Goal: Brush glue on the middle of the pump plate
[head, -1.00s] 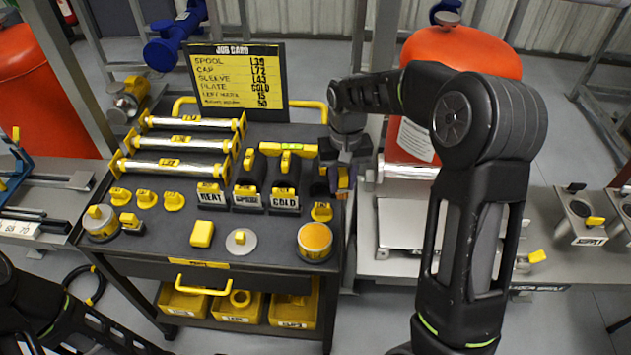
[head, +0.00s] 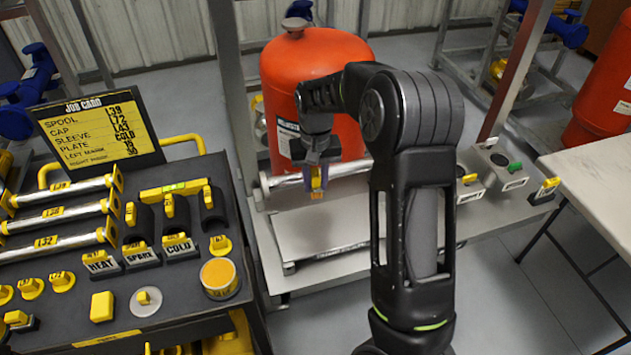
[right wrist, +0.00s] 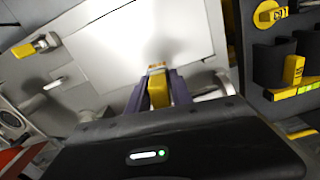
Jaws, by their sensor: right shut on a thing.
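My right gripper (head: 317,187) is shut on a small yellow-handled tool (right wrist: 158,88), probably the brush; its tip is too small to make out. The gripper points down above the back part of a flat, light grey plate (head: 325,235) on the low metal skid, which I take for the pump plate. The plate fills the upper middle of the right wrist view (right wrist: 135,48). The tool looks apart from it, though the gap is hard to judge. No glue shows on its visible surface. A round tin with an orange-yellow top (head: 219,277) stands on the cart. My left gripper is out of view.
The dark tool cart (head: 180,300) with holders and shiny rollers is at the left. A red tank (head: 312,80) stands behind the plate. A metal post (head: 235,130) rises between cart and tank. Small blocks (head: 485,165) sit on the skid's right; a pale table (head: 605,180) is far right.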

